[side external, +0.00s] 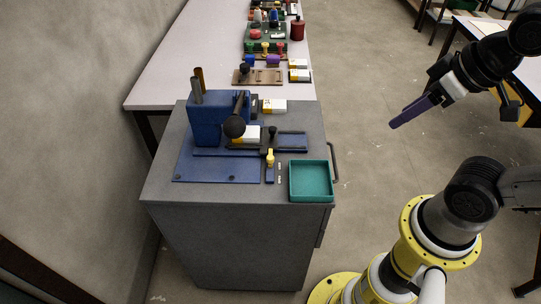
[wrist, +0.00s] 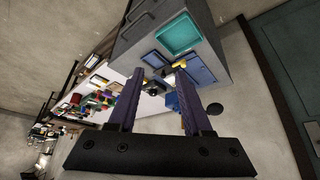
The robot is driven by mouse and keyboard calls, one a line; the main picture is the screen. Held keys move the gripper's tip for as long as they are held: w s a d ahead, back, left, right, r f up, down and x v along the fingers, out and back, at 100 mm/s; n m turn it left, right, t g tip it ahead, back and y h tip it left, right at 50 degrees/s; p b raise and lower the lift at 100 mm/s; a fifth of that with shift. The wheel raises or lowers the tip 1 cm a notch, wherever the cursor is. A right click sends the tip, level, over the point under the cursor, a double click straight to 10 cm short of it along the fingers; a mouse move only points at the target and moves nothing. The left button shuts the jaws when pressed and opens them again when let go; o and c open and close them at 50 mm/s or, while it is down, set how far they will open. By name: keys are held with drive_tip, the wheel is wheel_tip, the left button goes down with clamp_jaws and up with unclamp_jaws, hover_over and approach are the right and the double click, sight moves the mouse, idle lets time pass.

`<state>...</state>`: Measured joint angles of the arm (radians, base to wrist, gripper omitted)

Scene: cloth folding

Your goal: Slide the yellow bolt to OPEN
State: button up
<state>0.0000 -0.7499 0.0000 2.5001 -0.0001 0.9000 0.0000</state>
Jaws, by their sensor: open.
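The yellow bolt (side external: 270,157) stands as a small knob on a narrow blue strip at the right front of the blue machine plate (side external: 215,170). It also shows small in the wrist view (wrist: 181,64), beyond my fingertips. Lettering beside it is too small to read. My gripper (side external: 395,124) is up in the air at the right, well apart from the bolt and the cabinet. In the wrist view its two purple fingers (wrist: 158,75) are spread with nothing between them.
A teal tray (side external: 311,198) sits just right of the bolt on the grey cabinet (side external: 240,192). A blue block (side external: 205,122) and a lever with a dark ball (side external: 234,127) stand behind left. A long table (side external: 165,80) with several items lies behind. Air between gripper and cabinet is clear.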

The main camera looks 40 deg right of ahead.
drive_tip(key=c, duration=0.5)
drive_tip(key=a+r+m, duration=0.1)
drive_tip(key=a+r+m+y, duration=0.1)
drive_tip(key=shift+w+m, duration=0.3)
drive_tip(key=shift+w, duration=0.1)
clamp_jaws()
drive_tip(key=w+a+m+g+y, duration=0.2)
drive_tip(key=w+m+g+y, duration=0.2)
drive_tip(key=w+m, duration=0.75)
drive_tip(key=w+d+f+m+y, duration=0.1)
drive_tip(key=w+d+f, duration=0.2)
drive_tip(key=f, duration=0.3)
drive_tip(key=w+d+f+m+g+y, duration=0.1)
drive_tip(key=w+d+f, duration=0.2)
drive_tip(key=w+f, duration=0.2)
drive_tip(key=w+d+f+m+y, duration=0.2)
drive_tip(key=w+d+f, duration=0.1)
drive_tip(key=w+f, duration=0.2)
wheel_tip(320, 180, down, 2)
drive_tip(key=shift+f+g, duration=0.25)
drive_tip(key=shift+g, duration=0.05)
